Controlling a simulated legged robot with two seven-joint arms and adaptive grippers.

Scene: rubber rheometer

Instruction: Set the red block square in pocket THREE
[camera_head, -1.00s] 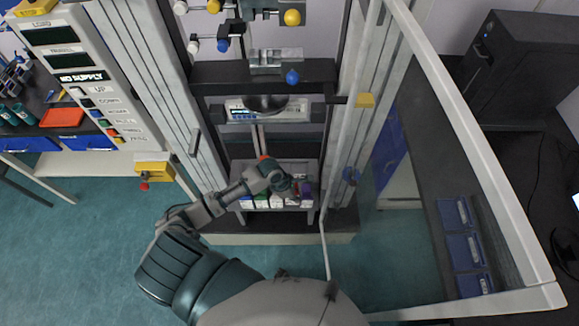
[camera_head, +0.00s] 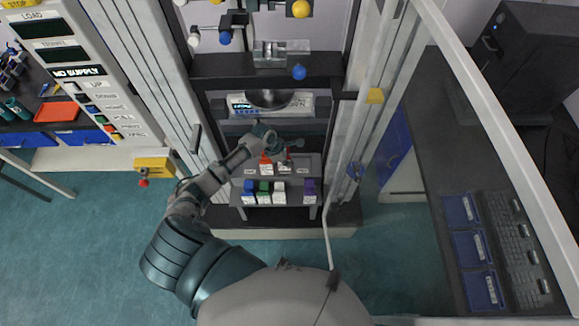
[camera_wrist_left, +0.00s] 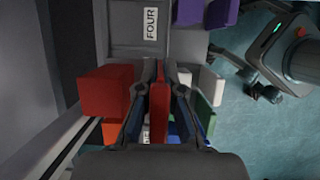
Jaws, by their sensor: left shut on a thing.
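My left gripper (camera_head: 277,156) is over the back part of a grey stepped rack (camera_head: 308,160) in the head view. In the left wrist view the gripper (camera_wrist_left: 160,88) is shut on a narrow red block (camera_wrist_left: 160,112), held between its fingers. The head view shows red beside the fingers, partly hidden by them. A label reading FOUR (camera_wrist_left: 150,24) lies beyond the fingertips in the wrist view. Another label (camera_wrist_left: 146,134) is mostly hidden by a finger, so I cannot read it. I cannot tell whether the held block touches the rack.
A larger red block (camera_wrist_left: 105,90) and an orange one (camera_wrist_left: 111,131) stand beside the gripper. Blue (camera_head: 249,197), green (camera_head: 264,190), white (camera_head: 279,191) and purple (camera_head: 309,188) blocks stand in the front row, with a gap before the purple. Frame posts flank the rack.

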